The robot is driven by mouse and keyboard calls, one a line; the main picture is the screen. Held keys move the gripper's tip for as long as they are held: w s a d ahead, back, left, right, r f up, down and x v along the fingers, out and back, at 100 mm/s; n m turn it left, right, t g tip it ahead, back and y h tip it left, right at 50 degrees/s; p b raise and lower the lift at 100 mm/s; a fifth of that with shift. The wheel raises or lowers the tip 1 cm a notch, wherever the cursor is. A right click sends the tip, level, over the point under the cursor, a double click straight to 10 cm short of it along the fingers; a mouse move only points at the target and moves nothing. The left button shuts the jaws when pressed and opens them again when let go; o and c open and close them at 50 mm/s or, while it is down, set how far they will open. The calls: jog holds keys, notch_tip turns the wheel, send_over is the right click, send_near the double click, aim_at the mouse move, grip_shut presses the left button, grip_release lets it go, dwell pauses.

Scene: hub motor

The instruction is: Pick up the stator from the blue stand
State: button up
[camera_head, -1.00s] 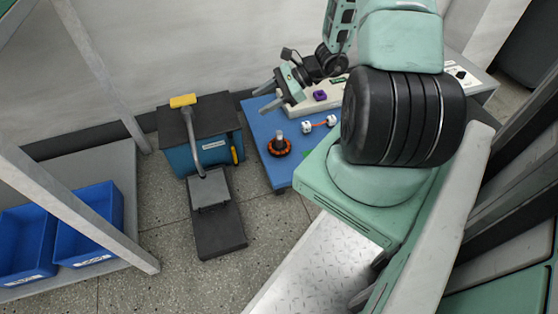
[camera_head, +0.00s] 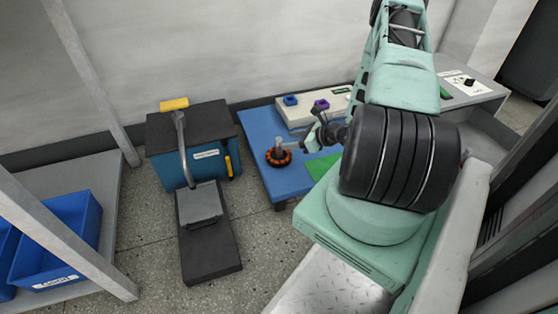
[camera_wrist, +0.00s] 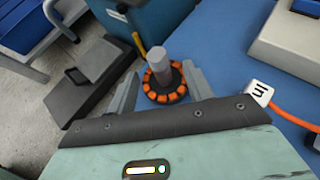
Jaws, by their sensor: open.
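The stator (camera_head: 279,157) is a dark ring with orange coils around its rim. A grey upright shaft stands at its middle. It rests on the blue table top (camera_head: 258,125); I cannot tell whether a separate stand lies under it. In the wrist view the stator (camera_wrist: 166,86) shows between and beyond the fingertips. My gripper (camera_wrist: 159,72) is open and empty, with one finger to each side of the shaft in the picture.
A white connector with an orange cable (camera_wrist: 285,112) lies right of the stator. A dark-topped cabinet (camera_head: 190,130) stands left of the table.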

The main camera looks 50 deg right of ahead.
aim_at(275, 153)
jog(key=x, duration=0.2)
jog(key=shift+w+f+b, duration=0.15)
jog(key=shift+w+b, duration=0.1)
jog(key=shift+b, duration=0.15)
jog(key=b+x, duration=0.4)
jog(key=x, duration=0.1)
jog(key=shift+w+a, duration=0.15)
grip_shut()
